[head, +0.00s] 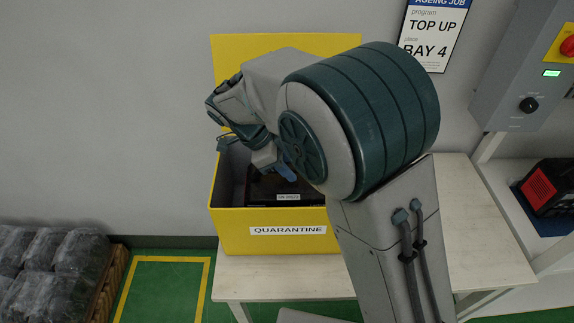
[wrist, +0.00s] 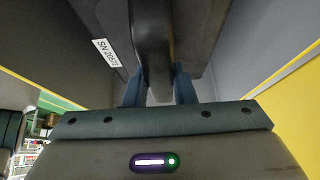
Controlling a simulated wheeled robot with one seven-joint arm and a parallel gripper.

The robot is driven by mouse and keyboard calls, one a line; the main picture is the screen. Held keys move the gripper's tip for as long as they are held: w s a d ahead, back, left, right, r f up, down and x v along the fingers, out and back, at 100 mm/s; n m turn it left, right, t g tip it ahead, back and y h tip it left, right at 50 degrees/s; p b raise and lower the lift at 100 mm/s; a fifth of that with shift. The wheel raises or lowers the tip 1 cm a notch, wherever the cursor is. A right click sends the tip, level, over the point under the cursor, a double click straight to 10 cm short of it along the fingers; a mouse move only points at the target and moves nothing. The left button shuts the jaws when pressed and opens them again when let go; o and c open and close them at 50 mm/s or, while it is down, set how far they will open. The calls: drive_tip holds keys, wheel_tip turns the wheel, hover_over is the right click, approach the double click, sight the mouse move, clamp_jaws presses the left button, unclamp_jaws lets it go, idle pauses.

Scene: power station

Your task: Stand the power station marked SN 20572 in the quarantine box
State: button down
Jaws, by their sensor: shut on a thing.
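The yellow quarantine box (head: 230,222) stands on the pale table, with its lid up at the back and its label on the front. A dark power station (head: 265,187) is inside its walls, with a white label showing just above the front rim. In the wrist view, the power station (wrist: 98,22) bears a tag that starts SN 205; its last digits are hard to read. My gripper (wrist: 158,88) is shut on the station's dark handle (wrist: 152,45). In the head view, my gripper (head: 277,165) is low over the box, partly behind my arm. The station's base is hidden, so I cannot tell whether it touches the box floor.
The table (head: 480,240) is clear to the right of the box. A red and black unit (head: 549,187) sits on a shelf at the right, below a grey control panel (head: 525,75). Wrapped goods (head: 50,262) are on a pallet at the lower left.

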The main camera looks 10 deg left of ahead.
drive_tip(key=shift+f+b, duration=0.35)
drive_tip(key=shift+b, duration=0.15)
idle(0.8)
drive_tip(key=c, duration=1.1)
unclamp_jaws()
drive_tip(key=shift+s+f, duration=0.1)
drive_tip(key=shift+f, duration=0.1)
drive_tip(key=v, duration=1.4)
drive_tip(key=d+n+g+y+p, duration=0.1)
drive_tip(key=d+n+y, duration=0.45)
drive_tip(key=d, duration=1.45)
drive_tip(key=s+d+f+n, duration=0.1)
drive_tip(key=s+d+n, duration=0.2)
drive_tip(key=d, duration=0.1)
drive_tip(key=s+d+f+n+t, duration=0.1)
drive_tip(key=s+d+n, duration=0.2)
drive_tip(key=s+d, duration=0.1)
drive_tip(key=s+d+f+n+t+p, duration=0.1)
drive_tip(key=s+d+f+n, duration=0.1)
drive_tip(key=s+d+n, duration=0.1)
drive_tip(key=shift+s+d+n+y, duration=0.2)
drive_tip(key=shift+s+d, duration=0.1)
drive_tip(key=shift+d, duration=0.3)
drive_tip(key=shift+s+d+n+y, duration=0.15)
drive_tip(key=shift+s+d, duration=0.15)
drive_tip(key=shift+d, duration=0.35)
